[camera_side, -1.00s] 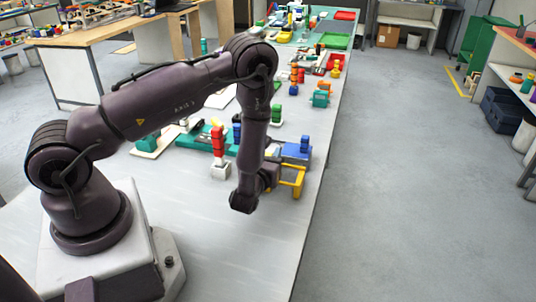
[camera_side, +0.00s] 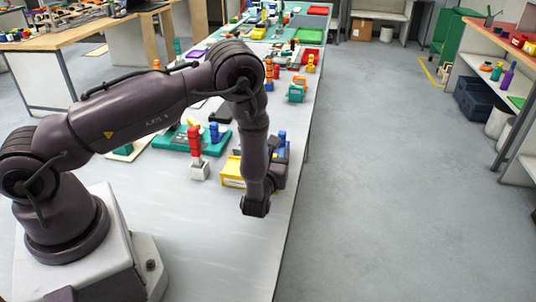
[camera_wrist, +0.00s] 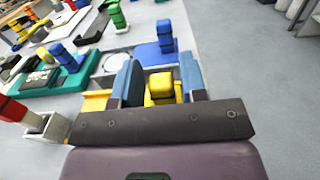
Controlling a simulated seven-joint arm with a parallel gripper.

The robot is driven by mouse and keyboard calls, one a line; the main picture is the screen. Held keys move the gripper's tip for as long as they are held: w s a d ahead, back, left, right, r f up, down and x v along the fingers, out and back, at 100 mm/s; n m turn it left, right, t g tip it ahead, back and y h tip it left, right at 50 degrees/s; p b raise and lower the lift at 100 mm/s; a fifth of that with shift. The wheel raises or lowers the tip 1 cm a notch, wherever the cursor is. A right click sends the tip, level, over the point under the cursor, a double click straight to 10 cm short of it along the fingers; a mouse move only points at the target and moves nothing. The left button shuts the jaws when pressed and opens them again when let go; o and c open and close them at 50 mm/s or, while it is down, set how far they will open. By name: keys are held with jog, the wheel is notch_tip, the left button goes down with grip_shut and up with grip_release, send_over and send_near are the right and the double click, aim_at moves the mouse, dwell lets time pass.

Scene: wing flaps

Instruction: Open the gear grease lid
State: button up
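I cannot make out which part is the gear grease lid. A yellow box-like part (camera_side: 233,172) shows at the left of my gripper (camera_side: 268,178) in the side view. In the wrist view, a yellow post with a dark band (camera_wrist: 160,86) stands between the two blue-grey fingers of my gripper (camera_wrist: 160,80). The fingers are apart, one on each side of the post, and narrow gaps seem to show. The post's lower part is hidden by the gripper. More of the yellow part (camera_wrist: 96,101) shows left of the fingers.
A blue post on a blue plate (camera_wrist: 165,38) stands just beyond the fingers. A red post in a white block (camera_side: 197,150) stands to the left, near a green tray (camera_side: 170,142). Several coloured parts lie farther along the table. The near table surface (camera_side: 190,240) is clear.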

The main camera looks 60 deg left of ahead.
jog(key=shift+o, duration=0.5)
jog(key=v, duration=1.2)
jog(key=shift+s+d, duration=0.1)
jog(key=shift+d, duration=0.1)
jog(key=shift+s+d, duration=0.15)
jog(key=shift+s, duration=0.1)
